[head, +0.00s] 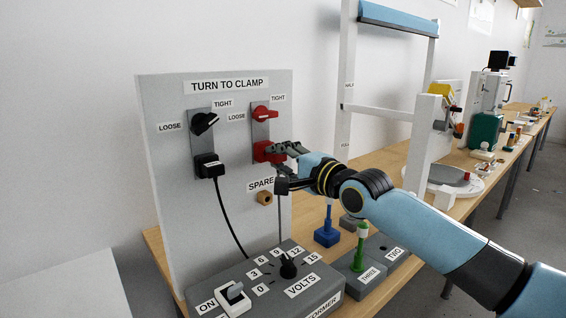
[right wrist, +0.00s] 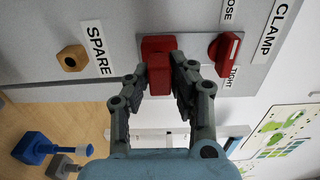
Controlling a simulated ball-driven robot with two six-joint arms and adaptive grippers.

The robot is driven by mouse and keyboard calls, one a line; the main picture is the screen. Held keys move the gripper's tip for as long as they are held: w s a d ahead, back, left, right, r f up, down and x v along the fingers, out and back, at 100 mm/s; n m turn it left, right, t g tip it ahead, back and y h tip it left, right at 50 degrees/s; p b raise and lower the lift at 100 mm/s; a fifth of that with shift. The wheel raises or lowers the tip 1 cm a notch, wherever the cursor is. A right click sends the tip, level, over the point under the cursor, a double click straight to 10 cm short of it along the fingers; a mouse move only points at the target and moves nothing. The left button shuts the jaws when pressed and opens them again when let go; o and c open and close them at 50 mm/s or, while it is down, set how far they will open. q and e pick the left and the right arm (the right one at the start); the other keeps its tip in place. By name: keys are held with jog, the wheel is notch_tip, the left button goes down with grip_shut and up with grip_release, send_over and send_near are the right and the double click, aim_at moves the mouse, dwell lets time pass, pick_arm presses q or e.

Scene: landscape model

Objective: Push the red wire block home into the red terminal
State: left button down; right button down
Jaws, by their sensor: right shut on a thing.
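The red terminal (head: 261,152) is on the grey upright panel, below the red clamp knob (head: 264,112). In the right wrist view, the terminal (right wrist: 156,43) has the red wire block (right wrist: 160,78) right in front of it. My right gripper (head: 276,150) is shut on the block, with one finger on each side of it (right wrist: 162,84). The block lines up with the terminal and appears to meet it; how deep it sits I cannot tell. My left gripper is not in view.
The black terminal (head: 208,166) with its cable and black knob (head: 204,123) are to the left. A wooden SPARE peg (head: 265,198) is below. The transformer box (head: 268,283), a blue plunger (head: 327,235) and a green one (head: 359,258) stand on the bench.

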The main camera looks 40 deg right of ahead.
jog(key=shift+w+b, duration=0.65)
jog(key=shift+w, duration=0.25)
jog(key=c, duration=1.1)
grip_release()
jog(key=shift+s, duration=0.6)
jog(key=s, duration=1)
jog(key=shift+s+d, duration=0.4)
